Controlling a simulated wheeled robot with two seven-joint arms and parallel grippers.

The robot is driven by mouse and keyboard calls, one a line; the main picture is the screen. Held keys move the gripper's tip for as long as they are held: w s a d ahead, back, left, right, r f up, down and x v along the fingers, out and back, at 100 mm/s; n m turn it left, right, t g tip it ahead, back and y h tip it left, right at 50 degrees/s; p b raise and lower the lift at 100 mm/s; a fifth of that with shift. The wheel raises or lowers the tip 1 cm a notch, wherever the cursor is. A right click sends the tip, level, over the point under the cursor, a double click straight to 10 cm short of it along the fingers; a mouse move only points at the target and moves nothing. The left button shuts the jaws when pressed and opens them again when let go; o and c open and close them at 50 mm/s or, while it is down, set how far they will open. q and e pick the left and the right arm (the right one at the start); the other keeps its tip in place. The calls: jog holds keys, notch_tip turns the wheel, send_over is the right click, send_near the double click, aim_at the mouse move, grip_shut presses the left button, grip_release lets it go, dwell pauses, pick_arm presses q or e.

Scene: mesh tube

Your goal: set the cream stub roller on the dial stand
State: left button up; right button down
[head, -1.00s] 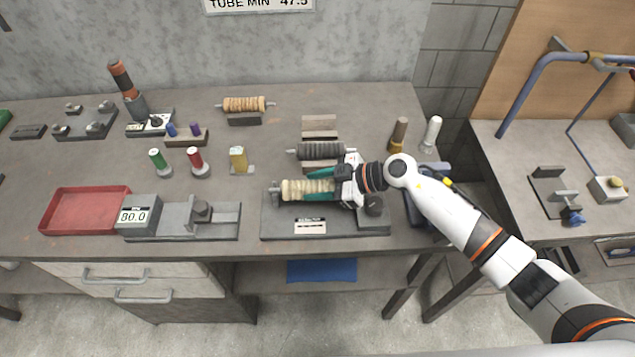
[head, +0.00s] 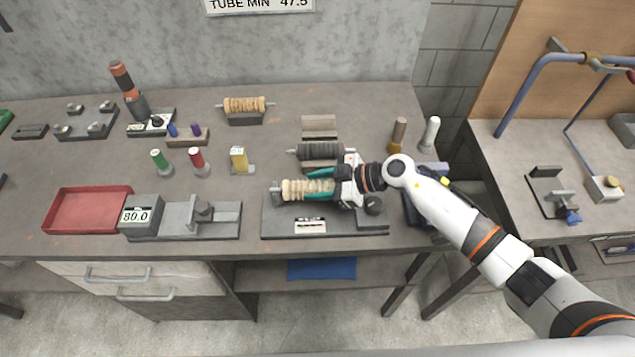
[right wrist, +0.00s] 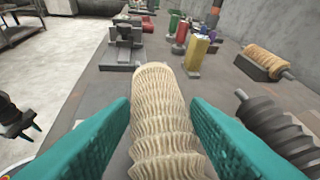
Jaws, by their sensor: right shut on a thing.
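The cream ribbed roller (head: 303,190), with a short metal stub at its left end, lies level over a grey base (head: 275,228) with a label and a dark round knob (head: 374,205). My right gripper (head: 320,190) is shut on this roller, one teal finger on each side. The right wrist view shows the roller (right wrist: 160,110) between the fingers. I cannot tell whether it touches the base's supports. Which fixture is the dial stand is not clear; a grey fixture with an 80.0 readout (head: 137,216) stands to the left.
A dark ribbed roller (head: 320,150) lies just behind my right gripper. A tan roller (head: 244,105) rests on a block at the back. A red tray (head: 88,210) is at left. Green (head: 160,161), red (head: 198,161) and yellow (head: 239,159) upright pieces stand mid-bench.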

dwell(0.3)
jog(key=c, duration=0.7)
grip_release()
jog(key=shift+d, duration=0.1)
